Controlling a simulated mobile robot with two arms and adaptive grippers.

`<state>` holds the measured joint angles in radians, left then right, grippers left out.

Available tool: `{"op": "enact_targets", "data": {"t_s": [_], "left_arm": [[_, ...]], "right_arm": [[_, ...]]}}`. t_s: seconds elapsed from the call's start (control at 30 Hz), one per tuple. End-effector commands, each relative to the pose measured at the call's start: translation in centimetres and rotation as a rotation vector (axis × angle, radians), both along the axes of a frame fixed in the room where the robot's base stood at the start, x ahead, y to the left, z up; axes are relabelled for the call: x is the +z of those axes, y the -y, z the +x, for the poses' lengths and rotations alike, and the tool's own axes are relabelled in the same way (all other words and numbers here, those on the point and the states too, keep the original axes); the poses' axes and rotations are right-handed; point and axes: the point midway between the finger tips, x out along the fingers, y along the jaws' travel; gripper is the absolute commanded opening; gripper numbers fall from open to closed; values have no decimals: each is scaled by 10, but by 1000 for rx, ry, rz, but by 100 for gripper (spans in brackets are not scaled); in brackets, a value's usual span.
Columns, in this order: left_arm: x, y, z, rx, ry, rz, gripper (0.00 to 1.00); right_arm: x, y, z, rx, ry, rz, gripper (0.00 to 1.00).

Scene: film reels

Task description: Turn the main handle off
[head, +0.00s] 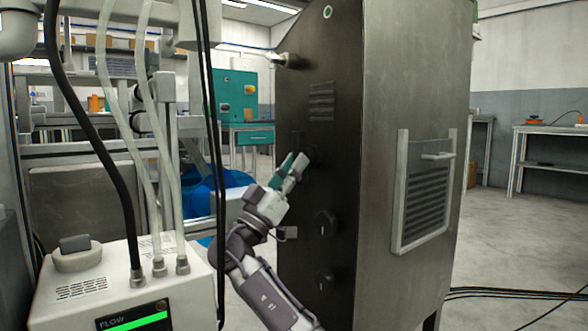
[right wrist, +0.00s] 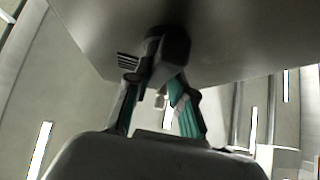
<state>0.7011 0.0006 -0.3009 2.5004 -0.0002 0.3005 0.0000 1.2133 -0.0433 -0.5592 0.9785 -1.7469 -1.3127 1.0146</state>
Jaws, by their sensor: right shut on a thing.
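The main handle is a dark knob (head: 311,155) on the black side panel of a tall metal cabinet (head: 410,70). It is partly hidden by my right gripper (head: 296,163) in the head view. In the right wrist view the black handle (right wrist: 168,45) sticks out from the panel, between the green-padded fingers of my right gripper (right wrist: 160,75). The fingers are shut on it. The handle's exact angle cannot be told. My left gripper is not in view.
Two more dark knobs (head: 326,223) sit lower on the panel, and a pale lever (head: 284,60) juts out above. A white flow unit (head: 110,290) with hoses and black cables stands at the left front. Floor at the right is mostly clear.

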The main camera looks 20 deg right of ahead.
Motion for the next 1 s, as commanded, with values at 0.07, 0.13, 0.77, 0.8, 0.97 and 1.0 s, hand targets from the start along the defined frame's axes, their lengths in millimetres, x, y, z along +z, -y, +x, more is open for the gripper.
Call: {"op": "enact_targets", "data": {"t_s": [0.07, 0.13, 0.77, 0.8, 0.97, 1.0], "left_arm": [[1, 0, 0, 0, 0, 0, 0], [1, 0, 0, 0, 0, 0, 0], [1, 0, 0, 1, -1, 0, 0], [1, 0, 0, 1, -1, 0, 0], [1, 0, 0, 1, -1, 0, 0], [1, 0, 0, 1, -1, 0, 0]], "right_arm": [[2, 1, 2, 1, 28, 12, 0], [2, 2, 2, 0, 50, 20, 0], [3, 3, 3, 4, 92, 37, 0], [3, 3, 3, 3, 92, 38, 30], [2, 3, 2, 1, 92, 38, 48], [2, 3, 2, 1, 92, 38, 48]]}}
